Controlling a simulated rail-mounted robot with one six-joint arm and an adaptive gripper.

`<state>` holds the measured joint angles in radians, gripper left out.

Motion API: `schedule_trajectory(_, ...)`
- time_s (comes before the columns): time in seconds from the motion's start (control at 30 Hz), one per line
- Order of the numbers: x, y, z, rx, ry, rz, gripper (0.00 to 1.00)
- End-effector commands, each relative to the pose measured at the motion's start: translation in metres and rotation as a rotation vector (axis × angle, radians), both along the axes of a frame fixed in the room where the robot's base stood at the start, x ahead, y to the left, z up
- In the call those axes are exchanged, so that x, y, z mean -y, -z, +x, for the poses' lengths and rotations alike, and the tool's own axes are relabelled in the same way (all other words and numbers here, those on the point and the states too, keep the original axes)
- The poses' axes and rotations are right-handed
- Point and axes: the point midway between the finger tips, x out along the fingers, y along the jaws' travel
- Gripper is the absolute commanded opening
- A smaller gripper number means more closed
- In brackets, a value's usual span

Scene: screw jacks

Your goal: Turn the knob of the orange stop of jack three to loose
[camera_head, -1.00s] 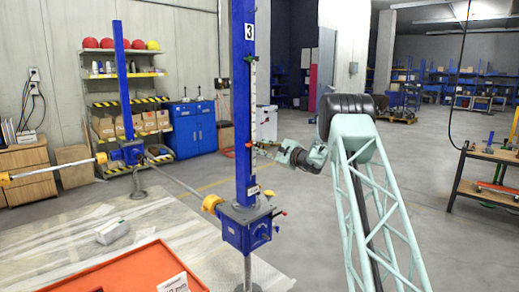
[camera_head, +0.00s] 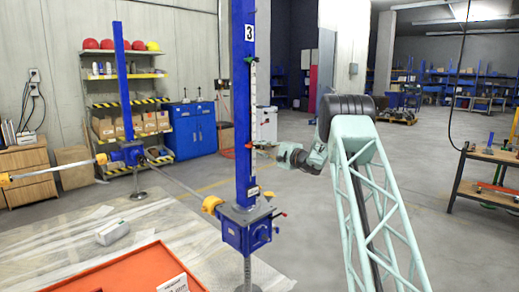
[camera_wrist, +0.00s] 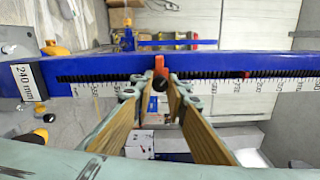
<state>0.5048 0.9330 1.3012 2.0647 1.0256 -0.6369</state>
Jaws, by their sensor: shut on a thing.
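Jack three is a blue column (camera_head: 246,110) with a "3" label and a toothed scale strip. It runs sideways across the wrist view (camera_wrist: 210,62). The orange stop (camera_wrist: 160,64) sits on the strip, and its dark knob (camera_wrist: 160,84) faces the camera. My gripper (camera_wrist: 161,82) has its wooden-looking fingers on either side of the knob, shut on it. In the head view my gripper (camera_head: 268,147) reaches the column from the right, at the height of the small orange stop (camera_head: 249,146). The knob's turn position cannot be told.
A second small red-orange mark (camera_wrist: 247,75) is farther along the strip. A blue gearbox (camera_head: 247,233) is at the column's foot, joined by a shaft to another jack (camera_head: 127,154) at left. An orange tray (camera_head: 125,274) is at front left. Open floor lies right of the column.

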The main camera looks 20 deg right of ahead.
Motion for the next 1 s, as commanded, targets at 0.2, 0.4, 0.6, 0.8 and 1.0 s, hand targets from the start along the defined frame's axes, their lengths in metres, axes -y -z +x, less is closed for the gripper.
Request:
schedule_trajectory(0.2, 0.0002, 0.0003, -0.0001, 0.0, 0.0, -0.001, 0.03)
schedule_trajectory(0.4, 0.0002, 0.0003, -0.0001, 0.0, 0.0, 0.0, 0.22)
schedule_trajectory(0.6, 0.0003, 0.0, -0.0001, 0.0, 0.0, 0.0, 0.28)
schedule_trajectory(0.8, 0.0003, 0.0, -0.0005, 0.0, 0.0, 0.0, 0.28)
schedule_trajectory(1.0, 0.003, -0.0003, -0.0067, 0.0, 0.001, 0.0, 0.28)
